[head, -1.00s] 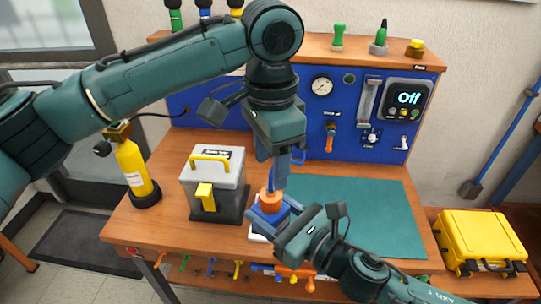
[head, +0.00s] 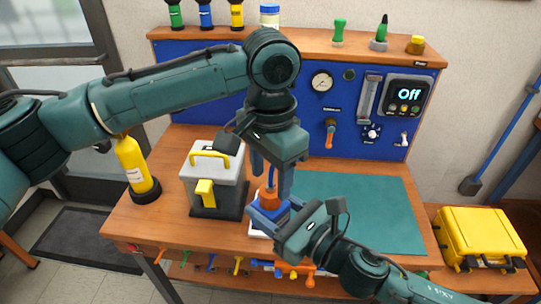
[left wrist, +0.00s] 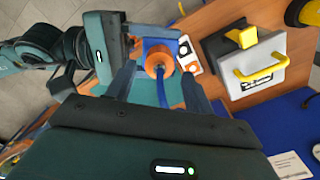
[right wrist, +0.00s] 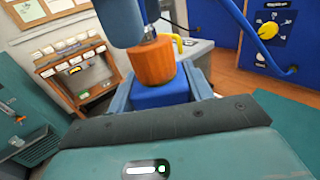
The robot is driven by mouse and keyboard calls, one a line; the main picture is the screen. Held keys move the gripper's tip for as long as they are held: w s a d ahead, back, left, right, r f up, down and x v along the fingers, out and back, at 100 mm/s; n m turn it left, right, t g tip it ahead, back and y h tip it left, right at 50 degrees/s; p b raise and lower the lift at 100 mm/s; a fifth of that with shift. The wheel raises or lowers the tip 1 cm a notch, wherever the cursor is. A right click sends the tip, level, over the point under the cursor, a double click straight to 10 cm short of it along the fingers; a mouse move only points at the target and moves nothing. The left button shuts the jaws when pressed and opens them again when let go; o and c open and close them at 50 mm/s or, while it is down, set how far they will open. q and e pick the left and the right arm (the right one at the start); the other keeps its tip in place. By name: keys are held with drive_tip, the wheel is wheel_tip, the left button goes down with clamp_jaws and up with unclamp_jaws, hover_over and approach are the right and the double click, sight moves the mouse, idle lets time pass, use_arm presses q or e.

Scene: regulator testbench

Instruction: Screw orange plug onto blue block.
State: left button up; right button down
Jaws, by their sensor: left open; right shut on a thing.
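The blue block (head: 266,213) stands near the front of the bench. My right gripper (right wrist: 160,92) is shut on it, one finger on each side. The orange plug (head: 269,197) sits upright on top of the block; it also shows in the left wrist view (left wrist: 159,61) and the right wrist view (right wrist: 154,62). I cannot tell how deep its thread sits. My left gripper (head: 271,178) points down over the plug, open, with its fingers on either side and a visible gap around it in the left wrist view. A thin blue hose shows by the plug.
A grey box with yellow handle (head: 214,180) stands close left of the block. A yellow bottle (head: 136,168) is farther left. The green mat (head: 375,210) to the right is mostly clear. The blue panel (head: 300,120) rises behind. A yellow case (head: 480,240) sits at right.

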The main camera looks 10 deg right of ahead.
sight(271, 190)
use_arm(q)
drive_tip(key=shift+f, duration=1.95)
drive_tip(key=shift+c, duration=0.2)
drive_tip(key=c, duration=0.9)
drive_tip(key=o, duration=1.1)
wheel_tip(271, 190, up, 12)
drive_tip(key=shift+r, duration=0.1)
